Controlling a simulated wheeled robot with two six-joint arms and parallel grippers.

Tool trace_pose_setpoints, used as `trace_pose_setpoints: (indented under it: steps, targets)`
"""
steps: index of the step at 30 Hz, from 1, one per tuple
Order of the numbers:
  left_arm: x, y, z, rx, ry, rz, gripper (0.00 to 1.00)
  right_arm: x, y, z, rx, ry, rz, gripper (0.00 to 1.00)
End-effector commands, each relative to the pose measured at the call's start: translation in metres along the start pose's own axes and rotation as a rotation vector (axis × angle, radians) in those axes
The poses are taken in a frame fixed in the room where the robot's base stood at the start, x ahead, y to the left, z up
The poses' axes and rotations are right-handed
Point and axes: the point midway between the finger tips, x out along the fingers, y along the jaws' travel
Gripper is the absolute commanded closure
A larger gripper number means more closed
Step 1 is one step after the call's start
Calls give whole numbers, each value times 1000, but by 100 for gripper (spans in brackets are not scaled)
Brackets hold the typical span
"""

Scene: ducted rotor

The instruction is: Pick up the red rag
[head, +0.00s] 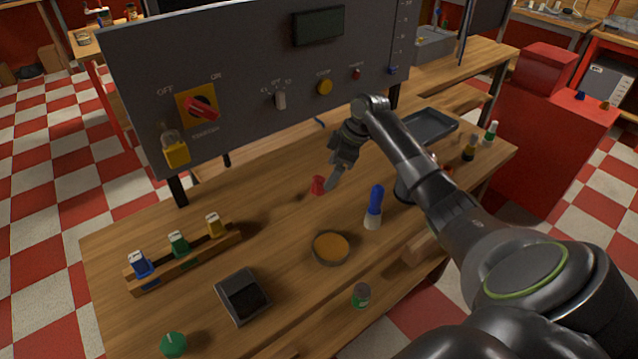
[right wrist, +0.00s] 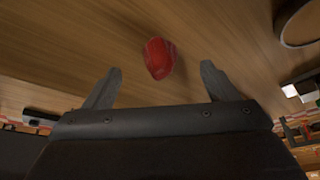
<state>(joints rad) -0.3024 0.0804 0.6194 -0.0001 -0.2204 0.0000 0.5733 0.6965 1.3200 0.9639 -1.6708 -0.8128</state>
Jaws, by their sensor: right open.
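The red rag (head: 318,185) is a small crumpled red piece on the wooden table, below the grey control panel in the head view. In the right wrist view the rag (right wrist: 159,58) lies just beyond the fingertips, centred between them. My right gripper (head: 334,180) is beside the rag, pointing down at the table. The rag looks apart from both fingers. My left gripper is not in view.
A blue-handled brush (head: 374,207) and a round dish (head: 331,248) stand right of and in front of the rag. A wooden rack (head: 184,257) with coloured blocks is at left. The grey panel (head: 240,85) rises behind. Bare table surrounds the rag.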

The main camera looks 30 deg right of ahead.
Motion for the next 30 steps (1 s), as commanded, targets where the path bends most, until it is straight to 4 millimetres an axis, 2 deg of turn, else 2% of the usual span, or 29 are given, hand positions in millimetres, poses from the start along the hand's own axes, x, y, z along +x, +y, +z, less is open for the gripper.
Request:
trace_pose_setpoints:
  steps: [5,12,15,23,30]
  targets:
    - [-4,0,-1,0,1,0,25,11,0,-2,0,1,-1,20]
    - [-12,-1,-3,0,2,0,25,46,0,-6,1,0,-3,20]
    - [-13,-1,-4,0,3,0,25,54,0,-6,0,0,0,20]
    - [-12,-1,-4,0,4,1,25,57,1,-6,-1,-1,1,20]
    - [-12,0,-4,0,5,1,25,57,1,-6,-1,-1,1,52]
